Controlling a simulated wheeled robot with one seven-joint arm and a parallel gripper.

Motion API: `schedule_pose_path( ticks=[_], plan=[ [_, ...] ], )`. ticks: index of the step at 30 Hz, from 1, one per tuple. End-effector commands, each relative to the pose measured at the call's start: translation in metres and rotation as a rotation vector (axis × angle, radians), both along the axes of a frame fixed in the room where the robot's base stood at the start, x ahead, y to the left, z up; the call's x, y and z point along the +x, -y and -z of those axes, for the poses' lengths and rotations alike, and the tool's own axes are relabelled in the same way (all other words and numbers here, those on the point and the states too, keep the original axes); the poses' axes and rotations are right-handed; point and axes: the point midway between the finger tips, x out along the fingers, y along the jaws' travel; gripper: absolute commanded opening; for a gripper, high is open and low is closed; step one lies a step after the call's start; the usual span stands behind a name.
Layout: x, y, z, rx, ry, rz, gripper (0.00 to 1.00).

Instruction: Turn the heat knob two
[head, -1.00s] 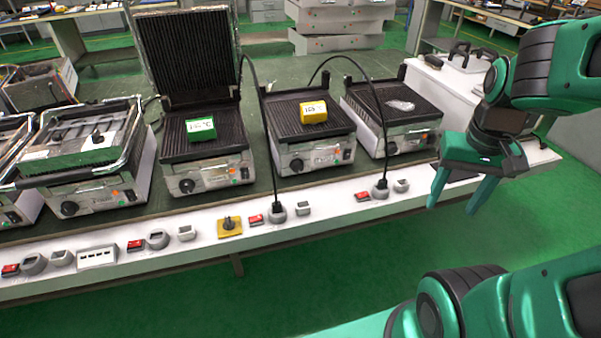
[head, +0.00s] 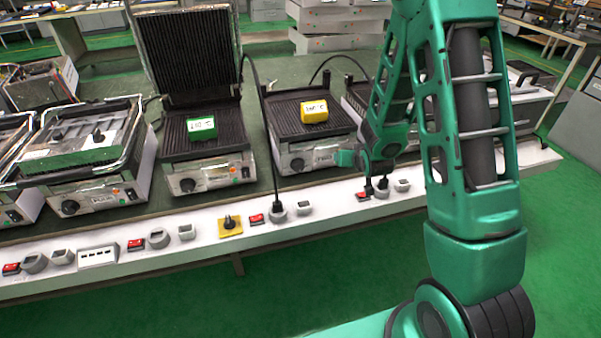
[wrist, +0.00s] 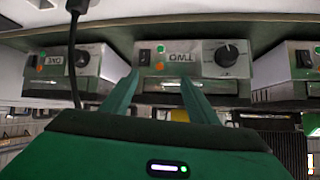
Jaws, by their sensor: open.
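The heater labelled TWO (wrist: 195,72) appears upside down in the middle of the wrist view. Its black round heat knob (wrist: 226,55) has a white pointer line and a dial around it. In the head view this knob (head: 297,165) is on the front of the grill with the yellow block. My gripper (wrist: 160,78) is open and empty. Its fingers point at the label and switch side of the panel, with the knob outside them, right of the right finger. In the head view my gripper (head: 350,158) is right of the knob, partly hidden by my arm.
The heater labelled ONE (wrist: 55,62) is left in the wrist view, with a black cable (wrist: 76,60) before it. A yellow block (head: 314,111) and a green block (head: 201,128) sit on grills. Plugs and sockets line the white bench edge (head: 330,210).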

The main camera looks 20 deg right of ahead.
Motion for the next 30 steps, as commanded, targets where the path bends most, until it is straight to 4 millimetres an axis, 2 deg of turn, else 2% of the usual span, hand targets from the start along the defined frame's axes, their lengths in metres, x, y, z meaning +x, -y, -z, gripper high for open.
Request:
schedule_pose_path(
  ticks=[1, 7, 11, 15, 19, 24, 30],
  plan=[
    [0.007, -0.012, 0.015, 0.008, 0.033, -0.019, 0.54],
    [0.025, -0.052, 0.049, 0.049, 0.212, -0.082, 0.54],
    [0.025, -0.077, 0.068, 0.079, 0.328, -0.115, 0.54],
    [0.014, -0.099, 0.086, 0.130, 0.447, -0.147, 0.54],
    [0.000, -0.114, 0.097, 0.171, 0.537, -0.162, 0.54],
    [-0.014, -0.122, 0.102, 0.200, 0.612, -0.171, 0.54],
    [-0.016, -0.125, 0.103, 0.207, 0.637, -0.175, 0.54]
  ],
)
